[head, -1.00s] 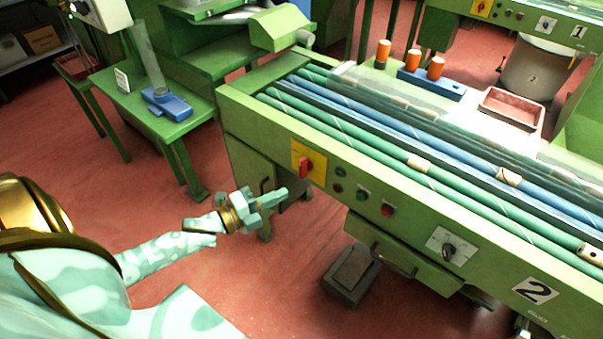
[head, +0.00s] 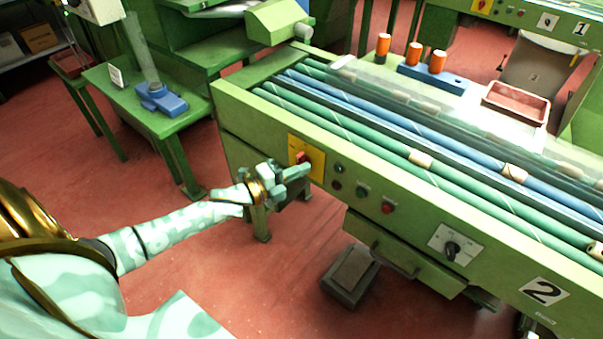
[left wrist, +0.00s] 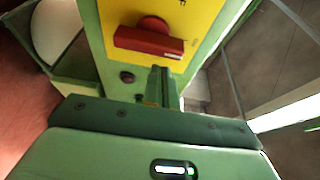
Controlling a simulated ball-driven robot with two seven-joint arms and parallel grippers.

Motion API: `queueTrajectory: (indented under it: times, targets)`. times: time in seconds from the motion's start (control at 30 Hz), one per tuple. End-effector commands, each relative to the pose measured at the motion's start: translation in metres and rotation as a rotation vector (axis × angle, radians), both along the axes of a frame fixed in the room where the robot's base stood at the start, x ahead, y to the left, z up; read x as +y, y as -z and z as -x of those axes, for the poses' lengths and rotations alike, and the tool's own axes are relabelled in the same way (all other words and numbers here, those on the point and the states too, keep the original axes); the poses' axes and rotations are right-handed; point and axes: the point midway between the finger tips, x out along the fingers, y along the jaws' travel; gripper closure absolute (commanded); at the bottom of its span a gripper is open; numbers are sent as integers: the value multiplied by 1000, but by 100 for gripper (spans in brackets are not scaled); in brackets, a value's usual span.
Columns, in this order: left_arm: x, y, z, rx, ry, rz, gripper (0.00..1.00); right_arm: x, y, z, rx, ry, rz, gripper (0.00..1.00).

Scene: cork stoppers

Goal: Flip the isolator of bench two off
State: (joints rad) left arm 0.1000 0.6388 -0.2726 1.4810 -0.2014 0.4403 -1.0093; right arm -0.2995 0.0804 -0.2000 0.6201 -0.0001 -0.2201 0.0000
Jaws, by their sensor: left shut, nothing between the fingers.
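The isolator of bench two is a red rotary handle (head: 301,157) on a yellow plate (head: 318,160), on the front of the green bench marked 2 (head: 543,291). In the left wrist view the red handle (left wrist: 148,41) lies across the yellow plate (left wrist: 205,12). My left gripper (head: 306,170) is shut and empty, in front of the plate, and hides the lower part of the handle in the head view. In the left wrist view its closed fingers (left wrist: 163,75) point at the plate just beside the handle; I cannot tell whether they touch. My right gripper is not in view.
Right of the plate are several small buttons, one red (head: 388,208), and a black knob (head: 452,248). Green and blue tubes with corks (head: 421,159) run along the bench top. A drawer handle (head: 397,262) sticks out below. A pedal box (head: 350,276) stands on the floor.

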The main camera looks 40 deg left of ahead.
Motion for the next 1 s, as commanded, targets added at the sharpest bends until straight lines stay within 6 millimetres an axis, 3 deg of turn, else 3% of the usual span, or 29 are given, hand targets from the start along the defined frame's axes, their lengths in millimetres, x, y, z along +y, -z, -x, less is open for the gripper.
queueTrajectory:
  times: [0.2,1.0]
  targets:
    - [10,-1,-1,-1,1,0,100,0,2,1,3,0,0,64]
    - [12,-2,-1,5,0,80,100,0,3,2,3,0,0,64]
